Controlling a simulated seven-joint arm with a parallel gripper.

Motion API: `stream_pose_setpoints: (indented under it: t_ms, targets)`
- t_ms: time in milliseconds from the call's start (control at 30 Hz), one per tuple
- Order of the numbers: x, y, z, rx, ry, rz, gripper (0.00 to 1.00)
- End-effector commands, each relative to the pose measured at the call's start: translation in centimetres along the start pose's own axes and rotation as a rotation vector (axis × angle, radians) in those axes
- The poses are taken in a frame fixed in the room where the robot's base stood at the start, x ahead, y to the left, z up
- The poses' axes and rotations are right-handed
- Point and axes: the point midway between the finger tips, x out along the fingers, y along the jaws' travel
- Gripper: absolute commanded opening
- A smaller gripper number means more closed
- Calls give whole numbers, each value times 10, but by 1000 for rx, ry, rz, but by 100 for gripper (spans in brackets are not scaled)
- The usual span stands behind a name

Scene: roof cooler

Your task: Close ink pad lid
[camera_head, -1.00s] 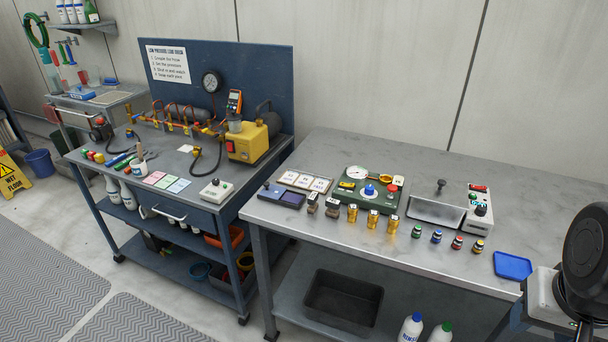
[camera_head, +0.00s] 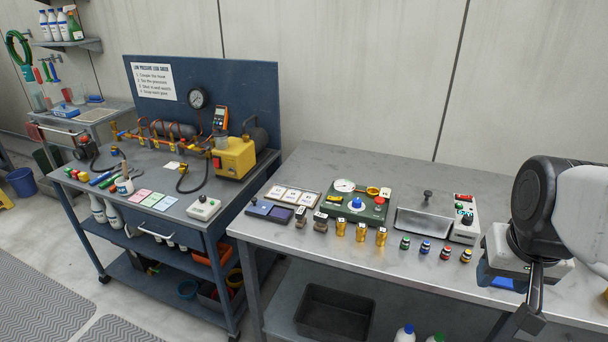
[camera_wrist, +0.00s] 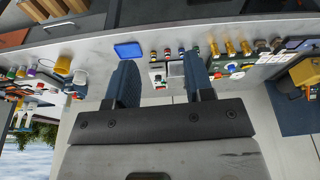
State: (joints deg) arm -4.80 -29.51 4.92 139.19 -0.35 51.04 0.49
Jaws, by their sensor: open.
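The ink pad (camera_head: 281,214) lies at the left front of the right-hand metal bench in the head view. Its dark blue lid (camera_head: 258,208) lies folded open to the left of the purple pad. My gripper shows in the wrist view (camera_wrist: 160,64), with two dark blue fingers spread wide apart and nothing between them. In the head view my arm is over the right part of the bench, far to the right of the ink pad. The fingers are not clear there. I cannot make out the ink pad surely in the wrist view.
Two stamps (camera_head: 310,220) and several brass pieces (camera_head: 361,232) stand right of the ink pad. A card tray (camera_head: 292,197) and a green gauge panel (camera_head: 352,189) are behind. A blue tray (camera_wrist: 128,50) shows in the wrist view.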

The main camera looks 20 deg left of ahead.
Motion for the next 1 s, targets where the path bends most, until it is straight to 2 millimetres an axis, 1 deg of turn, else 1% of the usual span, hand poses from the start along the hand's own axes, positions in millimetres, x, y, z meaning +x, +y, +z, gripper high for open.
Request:
stream_pose_setpoints:
  t_ms: [33, 100, 267, 400, 567, 767, 967, 1000]
  targets:
    - [2, -7, -14, -17, 0, -5, 48]
    - [3, -16, -32, -40, 6, -11, 48]
    - [9, -40, -71, -91, 17, -26, 48]
    - [16, -64, -105, -135, 26, -39, 48]
    - [27, -95, -141, -185, 35, -54, 48]
    - [44, -139, -183, -246, 48, -74, 48]
    - [64, -189, -220, -307, 61, -94, 48]
    - [69, -200, -226, -320, 64, -99, 48]
